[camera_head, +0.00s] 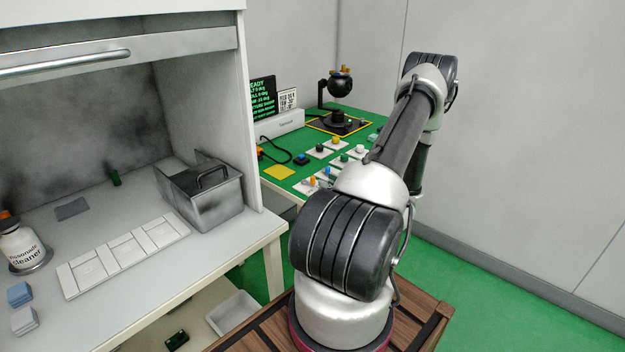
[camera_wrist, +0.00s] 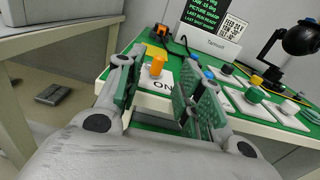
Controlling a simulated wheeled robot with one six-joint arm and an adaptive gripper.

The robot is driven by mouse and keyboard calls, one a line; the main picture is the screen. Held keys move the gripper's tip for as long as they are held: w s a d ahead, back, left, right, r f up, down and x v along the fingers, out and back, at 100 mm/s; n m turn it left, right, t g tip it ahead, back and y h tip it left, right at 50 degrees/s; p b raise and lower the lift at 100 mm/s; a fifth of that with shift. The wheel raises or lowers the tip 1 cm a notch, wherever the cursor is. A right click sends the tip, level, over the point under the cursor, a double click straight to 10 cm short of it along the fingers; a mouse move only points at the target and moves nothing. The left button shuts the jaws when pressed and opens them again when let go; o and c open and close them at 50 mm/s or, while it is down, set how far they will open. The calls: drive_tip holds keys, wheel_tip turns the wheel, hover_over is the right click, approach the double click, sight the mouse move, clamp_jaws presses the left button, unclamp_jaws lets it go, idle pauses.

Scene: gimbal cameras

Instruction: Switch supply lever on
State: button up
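An orange lever (camera_wrist: 157,62) stands on a white plate (camera_wrist: 163,83) marked "ON" at the near edge of the green-topped table, in the wrist view. It also shows in the head view (camera_head: 313,181). No label naming it as the supply lever is readable. My gripper (camera_wrist: 163,88) is open and empty, with its green-padded fingers on either side of the plate and lever. I cannot tell whether a finger touches the lever. In the head view my arm hides the gripper.
Blue-topped controls (camera_wrist: 207,74) stand close by the right finger. Several button plates (camera_head: 336,143) fill the green table. Behind are a text screen (camera_head: 263,97) and a black gimbal device (camera_head: 340,85). A fume cabinet (camera_head: 230,80) with a grey bin (camera_head: 222,208) stands left.

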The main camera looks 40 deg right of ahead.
sight(313, 176)
drive_tip(key=shift+w+a, duration=0.2)
drive_tip(key=shift+w, duration=1.7)
drive_tip(key=shift+w+a, duration=0.15)
drive_tip(key=shift+w, duration=1.75)
